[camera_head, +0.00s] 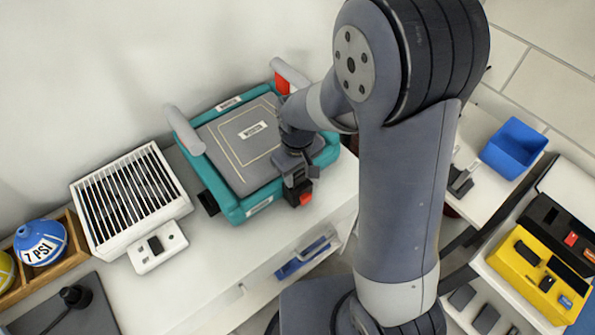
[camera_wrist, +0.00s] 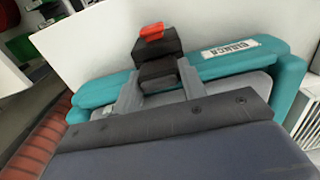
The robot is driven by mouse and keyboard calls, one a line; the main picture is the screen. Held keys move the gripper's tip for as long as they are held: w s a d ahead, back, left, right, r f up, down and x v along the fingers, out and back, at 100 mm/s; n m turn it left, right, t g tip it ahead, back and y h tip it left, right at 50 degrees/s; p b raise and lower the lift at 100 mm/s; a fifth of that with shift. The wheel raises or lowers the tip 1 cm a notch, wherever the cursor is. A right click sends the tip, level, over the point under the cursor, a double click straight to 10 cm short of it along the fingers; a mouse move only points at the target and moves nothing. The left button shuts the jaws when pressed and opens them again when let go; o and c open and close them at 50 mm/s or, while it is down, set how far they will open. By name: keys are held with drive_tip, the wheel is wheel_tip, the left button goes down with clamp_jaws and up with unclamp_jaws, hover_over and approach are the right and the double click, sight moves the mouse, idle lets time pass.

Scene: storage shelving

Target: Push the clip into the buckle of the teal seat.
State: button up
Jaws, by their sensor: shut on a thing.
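The teal seat (camera_head: 236,207) rests on the white counter with a grey cushion, and its teal rim (camera_wrist: 105,87) crosses the wrist view. My gripper (camera_head: 293,180) is at its front right corner, pointing down. In the wrist view my gripper (camera_wrist: 158,80) is shut on a dark piece, apparently the clip (camera_wrist: 158,70). Against its far end is a wider black block with a red top, apparently the buckle (camera_wrist: 157,47); it also shows in the head view (camera_head: 305,198). I cannot tell how far the clip is inside it.
A white slatted heater (camera_head: 130,198) stands left of the seat. A ball marked 7 PSI (camera_head: 41,241) sits in a wooden tray at far left. A blue bin (camera_head: 514,147) and a yellow case (camera_head: 530,281) are at right. Counter in front of the seat is clear.

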drive_tip(key=shift+f, duration=0.3)
drive_tip(key=o, duration=1.1)
drive_tip(key=shift+c, duration=0.2)
drive_tip(key=shift+o, duration=0.4)
drive_tip(key=o, duration=0.5)
drive_tip(key=shift+c, duration=0.2)
drive_tip(key=shift+r, duration=0.15)
drive_tip(key=shift+r+p, duration=2.9)
drive_tip(key=shift+r, duration=1)
drive_tip(key=shift+f, duration=0.1)
